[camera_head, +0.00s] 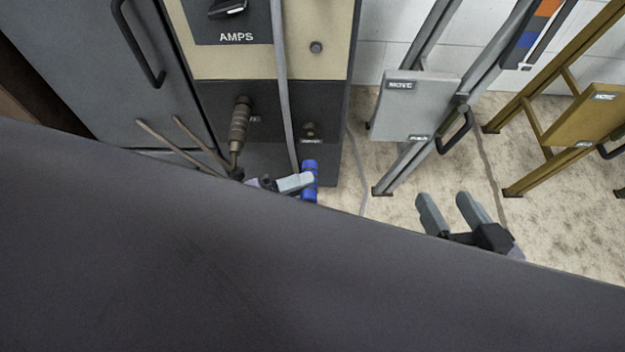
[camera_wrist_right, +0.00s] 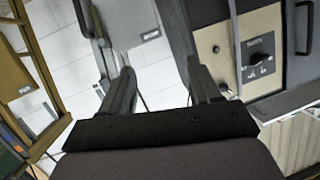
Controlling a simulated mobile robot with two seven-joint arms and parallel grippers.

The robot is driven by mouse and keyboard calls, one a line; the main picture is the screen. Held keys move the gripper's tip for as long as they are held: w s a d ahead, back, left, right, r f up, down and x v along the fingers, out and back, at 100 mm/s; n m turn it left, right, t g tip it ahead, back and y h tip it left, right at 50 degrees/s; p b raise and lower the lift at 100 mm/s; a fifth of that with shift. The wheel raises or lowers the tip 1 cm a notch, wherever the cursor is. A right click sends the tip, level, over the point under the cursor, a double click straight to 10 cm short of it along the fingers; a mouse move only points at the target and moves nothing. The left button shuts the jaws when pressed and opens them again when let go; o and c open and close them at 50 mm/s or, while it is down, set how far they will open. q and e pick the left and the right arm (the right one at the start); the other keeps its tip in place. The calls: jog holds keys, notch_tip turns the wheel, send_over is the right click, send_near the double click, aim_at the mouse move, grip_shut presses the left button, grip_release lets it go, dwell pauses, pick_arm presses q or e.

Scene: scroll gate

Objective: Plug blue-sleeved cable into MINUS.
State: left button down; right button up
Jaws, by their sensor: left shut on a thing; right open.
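My left gripper (camera_head: 297,182) is shut on the blue sleeve (camera_head: 309,180) of a cable, just in front of the lower part of the cabinet. A grey cable (camera_head: 282,90) hangs down the cabinet face to near the blue sleeve. A dark socket (camera_head: 311,130) sits above the sleeve on the black panel, apart from it; its label is too small to read. A brown plug (camera_head: 239,125) stands at the socket to its left. My right gripper (camera_head: 450,208) is open and empty over the floor; its fingers also show in the right wrist view (camera_wrist_right: 162,88).
The cabinet has a beige panel (camera_head: 225,65) marked AMPS; a panel with a knob (camera_wrist_right: 254,55) shows in the right wrist view. A grey stand with a plate (camera_head: 415,108) and a yellow stand (camera_head: 590,115) are at right. A large dark surface (camera_head: 250,270) hides the foreground.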

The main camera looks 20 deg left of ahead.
pick_arm(q)
jog(key=w+a+b, duration=0.2)
jog(key=w+b, duration=0.1)
jog(key=w, duration=0.3)
jog(key=shift+w, duration=0.4)
pick_arm(e)
jog(key=shift+s+d+r+n+t+h, duration=0.15)
jog(key=shift+d+n+t, duration=0.1)
jog(key=shift+d+t, duration=0.2)
jog(key=shift+s+d+r+n+t+h, duration=0.15)
jog(key=shift+d+n+t, duration=0.1)
jog(key=shift+d+t, duration=0.15)
jog(key=shift+f, duration=0.15)
pick_arm(q)
jog(key=shift+w, duration=0.15)
pick_arm(e)
jog(key=shift+f, duration=0.1)
pick_arm(q)
jog(key=shift+w, duration=0.2)
dwell(0.5)
jog(key=shift+s, duration=0.15)
dwell(0.6)
jog(key=shift+w+a, duration=0.1)
jog(key=shift+w, duration=0.1)
dwell(0.8)
